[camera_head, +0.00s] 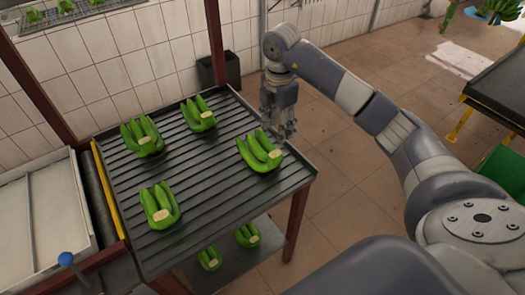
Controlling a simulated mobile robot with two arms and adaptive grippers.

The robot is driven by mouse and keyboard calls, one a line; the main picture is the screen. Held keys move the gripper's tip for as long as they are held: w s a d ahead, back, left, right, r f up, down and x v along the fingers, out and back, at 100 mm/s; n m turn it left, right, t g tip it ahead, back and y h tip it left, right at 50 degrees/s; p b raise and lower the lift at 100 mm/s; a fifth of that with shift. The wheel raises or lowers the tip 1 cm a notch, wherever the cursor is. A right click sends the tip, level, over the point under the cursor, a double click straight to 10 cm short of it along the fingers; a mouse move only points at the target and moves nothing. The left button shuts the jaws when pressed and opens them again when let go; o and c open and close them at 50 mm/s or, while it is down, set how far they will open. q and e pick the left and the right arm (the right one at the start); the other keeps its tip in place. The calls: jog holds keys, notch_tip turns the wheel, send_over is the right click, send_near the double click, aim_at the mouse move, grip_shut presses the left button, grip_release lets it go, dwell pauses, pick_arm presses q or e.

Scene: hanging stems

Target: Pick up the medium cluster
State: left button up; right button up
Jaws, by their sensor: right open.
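Several green banana clusters lie on the dark ribbed table (206,165): one at the right (259,151), one at the back middle (198,113), one at the back left (142,138) and one at the front left (159,204). They differ little in size, so I cannot tell for sure which is the medium cluster. My right gripper (282,130) is open and empty, pointing down by the table's right edge, just behind and right of the right cluster. It appears apart from that cluster. My left gripper is not in view.
Two more clusters, left (209,258) and right (247,235), lie on a lower shelf (262,256). A brown post (215,45) rises behind the table. A dark bin (219,72) stands by the wall. A pale tray (42,220) is at left. The table's middle is free.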

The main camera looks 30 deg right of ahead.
aim_at(275, 153)
notch_tip(275, 153, down, 3)
jog(key=shift+f+p, duration=0.1)
jog(key=shift+p, duration=0.2)
jog(key=f+p, duration=0.1)
jog(key=f, duration=0.2)
jog(key=f+p, duration=0.1)
jog(key=shift+s+a+f+p, duration=0.25)
jog(key=shift+s+f+p, duration=0.05)
jog(key=shift+f+p, duration=0.05)
jog(key=shift+f, duration=0.3)
grip_shut()
jog(key=shift+w+r, duration=0.15)
